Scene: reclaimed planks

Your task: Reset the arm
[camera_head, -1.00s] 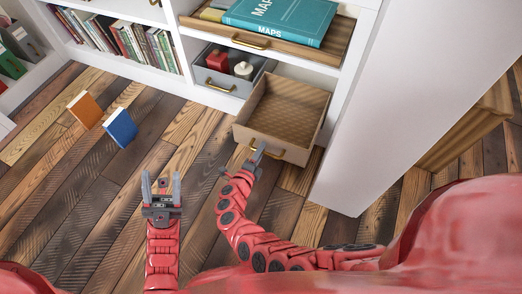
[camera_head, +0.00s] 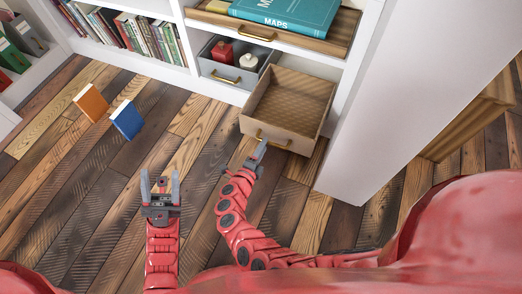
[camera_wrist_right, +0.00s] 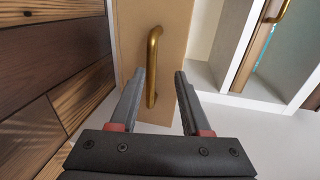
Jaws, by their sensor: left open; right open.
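My left gripper (camera_head: 160,190) is open and empty above the plank floor, at the lower left of the head view. My right gripper (camera_head: 258,150) is at the front of the pulled-out, empty drawer (camera_head: 292,100), close to its brass handle (camera_head: 275,143). In the right wrist view the right gripper (camera_wrist_right: 160,85) has its two fingers spread apart, with the brass handle (camera_wrist_right: 153,65) upright between them. The fingers do not appear to press on the handle. Whether the fingertips reach past the handle is hard to tell.
A grey drawer (camera_head: 224,75) with red and white items stands open beside it. Above, a wooden drawer (camera_head: 330,41) holds a teal maps book (camera_head: 290,12). A white panel (camera_head: 400,80) rises at right. Orange (camera_head: 91,102) and blue (camera_head: 127,120) books are on the floor.

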